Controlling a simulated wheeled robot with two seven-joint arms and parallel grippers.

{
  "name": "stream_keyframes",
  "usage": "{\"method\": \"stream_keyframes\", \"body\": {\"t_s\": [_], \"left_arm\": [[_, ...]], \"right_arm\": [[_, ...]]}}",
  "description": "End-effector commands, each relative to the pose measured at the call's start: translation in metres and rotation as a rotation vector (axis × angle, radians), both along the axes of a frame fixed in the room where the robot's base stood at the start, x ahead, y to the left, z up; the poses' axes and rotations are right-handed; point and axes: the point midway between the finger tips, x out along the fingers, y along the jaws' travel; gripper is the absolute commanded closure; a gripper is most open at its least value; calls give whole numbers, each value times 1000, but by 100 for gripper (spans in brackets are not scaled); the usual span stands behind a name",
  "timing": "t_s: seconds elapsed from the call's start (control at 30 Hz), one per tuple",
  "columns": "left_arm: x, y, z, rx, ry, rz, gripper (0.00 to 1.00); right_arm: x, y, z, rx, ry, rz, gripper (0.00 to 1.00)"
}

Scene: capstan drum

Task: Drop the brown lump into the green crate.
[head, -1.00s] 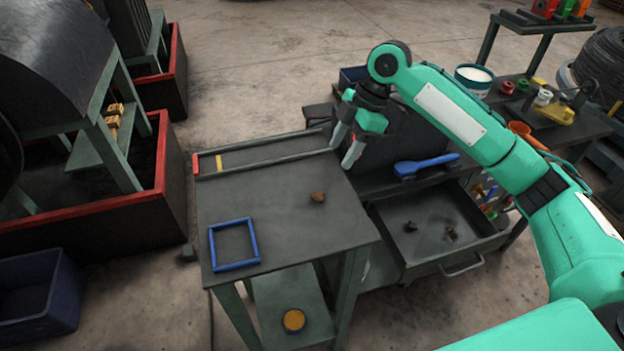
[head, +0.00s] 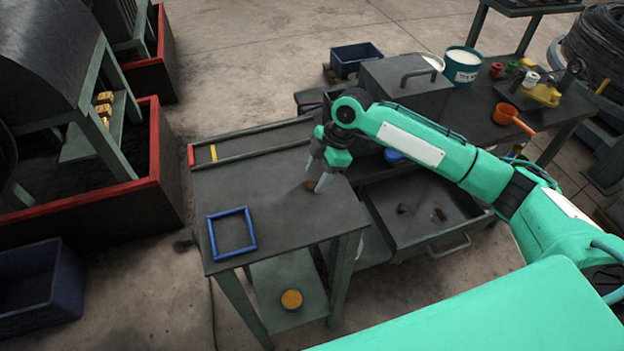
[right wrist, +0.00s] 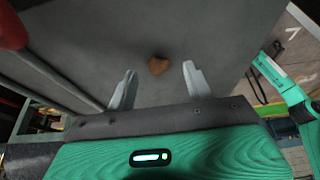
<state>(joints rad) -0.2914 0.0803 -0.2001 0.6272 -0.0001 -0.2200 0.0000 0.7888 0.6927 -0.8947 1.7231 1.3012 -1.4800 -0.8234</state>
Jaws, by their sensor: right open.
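The brown lump (head: 311,185) lies on the dark grey table (head: 270,205), towards its right side. In the right wrist view the lump (right wrist: 158,65) shows just ahead of the fingertips, about midway between them. My right gripper (head: 314,178) is open and empty, pointing down close to the lump and partly covering it in the head view. Its two pale fingers also show apart in the right wrist view (right wrist: 159,82). I cannot make out a green crate in either view. My left gripper is not in view.
A blue square frame (head: 232,233) lies on the table's front left. An open drawer (head: 420,235) with small dark bits is to the right. A dark blue bin (head: 40,290) stands at lower left.

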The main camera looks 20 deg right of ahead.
Motion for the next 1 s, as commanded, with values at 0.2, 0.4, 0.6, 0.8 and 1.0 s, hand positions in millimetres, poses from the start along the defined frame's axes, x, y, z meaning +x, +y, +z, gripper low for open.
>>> {"method": "stream_keyframes", "body": {"t_s": [0.2, 0.4, 0.6, 0.8, 1.0], "left_arm": [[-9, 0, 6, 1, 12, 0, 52], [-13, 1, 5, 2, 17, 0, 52], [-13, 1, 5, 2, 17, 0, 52], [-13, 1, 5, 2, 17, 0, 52], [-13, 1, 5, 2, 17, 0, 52]], "right_arm": [[0, 8, -16, 1, 0, 1, 48], [0, 8, -16, 1, -1, 1, 52], [0, 7, -16, 0, -1, 1, 91], [0, 7, -16, 0, -1, 1, 94], [0, 7, -15, 0, -1, 1, 94]]}}
